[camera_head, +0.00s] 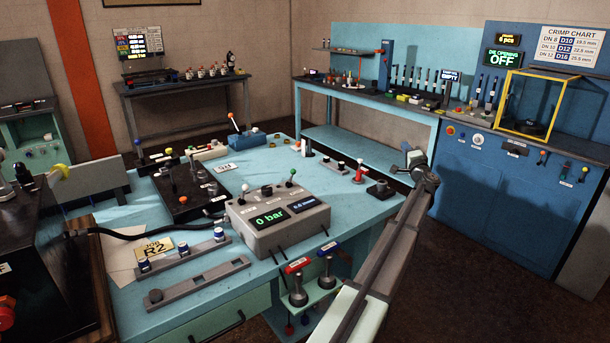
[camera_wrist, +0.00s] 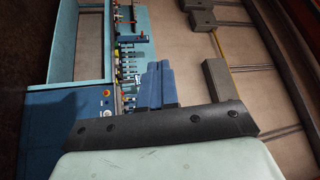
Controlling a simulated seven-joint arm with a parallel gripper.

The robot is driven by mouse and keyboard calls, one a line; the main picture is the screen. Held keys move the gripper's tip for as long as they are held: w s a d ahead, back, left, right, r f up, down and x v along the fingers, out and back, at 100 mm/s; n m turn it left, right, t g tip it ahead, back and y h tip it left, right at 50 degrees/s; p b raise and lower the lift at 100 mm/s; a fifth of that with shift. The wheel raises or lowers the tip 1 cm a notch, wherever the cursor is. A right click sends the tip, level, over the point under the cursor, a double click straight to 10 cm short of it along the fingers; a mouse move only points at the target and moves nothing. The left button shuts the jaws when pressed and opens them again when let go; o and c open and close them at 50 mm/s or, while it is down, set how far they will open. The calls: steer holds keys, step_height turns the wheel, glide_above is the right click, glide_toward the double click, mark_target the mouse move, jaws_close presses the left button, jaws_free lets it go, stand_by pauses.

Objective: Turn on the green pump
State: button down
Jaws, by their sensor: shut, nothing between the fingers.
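The grey console (camera_head: 262,231) stands on the near part of the blue workbench in the head view. Its display (camera_head: 270,217) reads "0 bar" in green. A green-knobbed lever (camera_head: 292,173) stands upright at its back right. Two other levers with pale and dark knobs stand on its top. No pump label is readable, so I cannot tell for sure which control is the green pump's. My gripper (camera_wrist: 157,68) is shut and empty in the wrist view, with its blue fingers side by side, well away from the console. My arm (camera_head: 385,225) reaches up past the console's right side.
The blue crimper cabinet (camera_head: 490,195) stands at right.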

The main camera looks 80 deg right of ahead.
steer(key=w+d+r+n+t+y, duration=0.1)
steer(key=w+d+r+n+t, duration=0.1)
steer(key=w+r+n+t, duration=0.5)
steer(key=w+a+r+n+t+y, duration=0.1)
steer(key=w+a+r+t+y, duration=0.1)
steer(key=w+a+y, duration=0.15)
steer(key=w+a+f+t+y, duration=0.1)
steer(key=w+a+f+y, duration=0.2)
steer(key=a, duration=0.3)
steer(key=w+a+f+n+t+y, duration=0.1)
steer(key=w+a+f+y, duration=0.3)
steer(key=a+f+y, duration=0.1)
steer(key=w+a+f+n+t+y, duration=0.1)
steer(key=w+a+f+y, duration=0.3)
steer(key=a, duration=0.4)
steer(key=shift+w+a+f+t, duration=0.25)
steer(key=shift+f+t, duration=0.25)
steer(key=shift+f, duration=0.15)
glide_toward(292, 176)
steer(key=w, duration=0.1)
steer(key=w+d+r, duration=0.1)
steer(key=w, duration=0.1)
steer(key=w+d, duration=0.1)
steer(key=w, duration=0.1)
steer(key=shift+w+r, duration=0.2)
